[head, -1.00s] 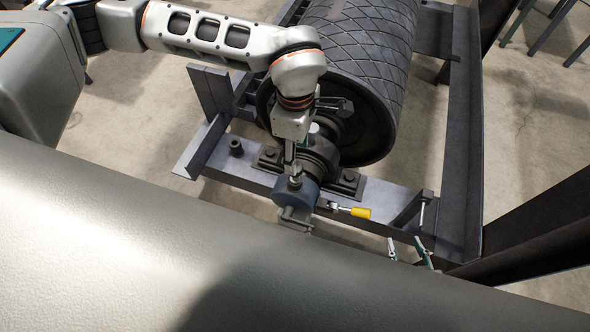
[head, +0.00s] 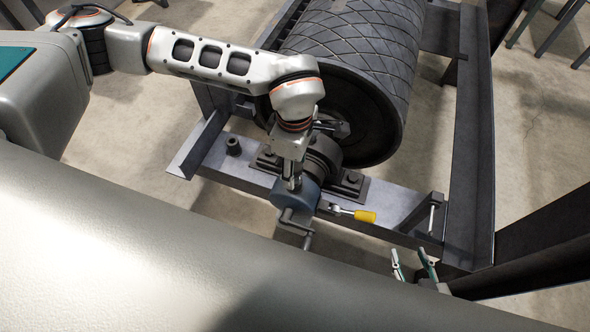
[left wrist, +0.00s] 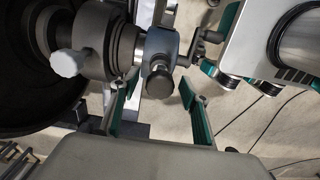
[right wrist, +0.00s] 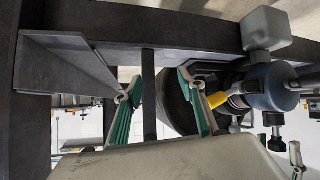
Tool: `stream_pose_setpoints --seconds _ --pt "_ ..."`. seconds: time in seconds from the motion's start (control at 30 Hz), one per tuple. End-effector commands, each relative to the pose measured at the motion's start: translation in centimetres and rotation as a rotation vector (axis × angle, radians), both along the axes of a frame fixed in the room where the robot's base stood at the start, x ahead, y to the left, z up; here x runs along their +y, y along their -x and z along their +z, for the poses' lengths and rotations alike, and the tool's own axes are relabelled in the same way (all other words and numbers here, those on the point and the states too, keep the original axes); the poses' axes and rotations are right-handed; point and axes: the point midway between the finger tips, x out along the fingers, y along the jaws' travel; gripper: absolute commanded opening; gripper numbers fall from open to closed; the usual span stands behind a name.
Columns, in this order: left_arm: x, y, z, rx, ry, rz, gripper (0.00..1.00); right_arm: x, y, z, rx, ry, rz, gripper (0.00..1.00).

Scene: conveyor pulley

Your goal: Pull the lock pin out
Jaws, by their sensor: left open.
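My left gripper (head: 291,181) is at the cylinder. In the left wrist view its open fingers (left wrist: 159,98) stand on either side of a round knob (left wrist: 160,82); contact cannot be told.
A cranked dark handle (head: 293,225) sticks out below the cylinder. The ribbed pulley drum (head: 350,50) and its bearing block (head: 325,158) are behind. The steel frame's upright plate (head: 425,216) and long side beam (head: 468,120) stand right of the pin.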

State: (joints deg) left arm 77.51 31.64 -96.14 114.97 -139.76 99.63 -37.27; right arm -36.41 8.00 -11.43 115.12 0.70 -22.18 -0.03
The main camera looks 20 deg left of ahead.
Motion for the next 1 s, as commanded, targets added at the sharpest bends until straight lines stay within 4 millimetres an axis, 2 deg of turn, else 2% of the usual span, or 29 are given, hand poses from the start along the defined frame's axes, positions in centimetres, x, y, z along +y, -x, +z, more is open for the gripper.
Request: stream_pose_setpoints --seconds 0.17,0.2,0.37,0.4,1.0 --pt "0.0 0.0 0.1 -0.002 0.0 0.0 0.46 -0.1 -0.5 0.3 -0.009 0.001 -0.001 0.4" --pt "0.0 0.0 0.1 -0.002 0.0 0.0 0.43 -0.1 -0.5 0.3 -0.01 0.001 -0.001 0.4" --pt "0.0 0.0 0.1 -0.001 0.0 0.0 0.02 0.0 -0.5 0.2 -0.008 0.001 0.0 0.4" --pt "0.0 0.0 0.1 -0.001 0.0 0.0 0.0 0.0 -0.4 0.2 -0.008 0.0 0.0 0.4" --pt "0.0 -0.1 0.6 -0.002 0.001 0.0 0.0 0.3 0.4 0.1 0.007 -0.003 0.004 0.4"
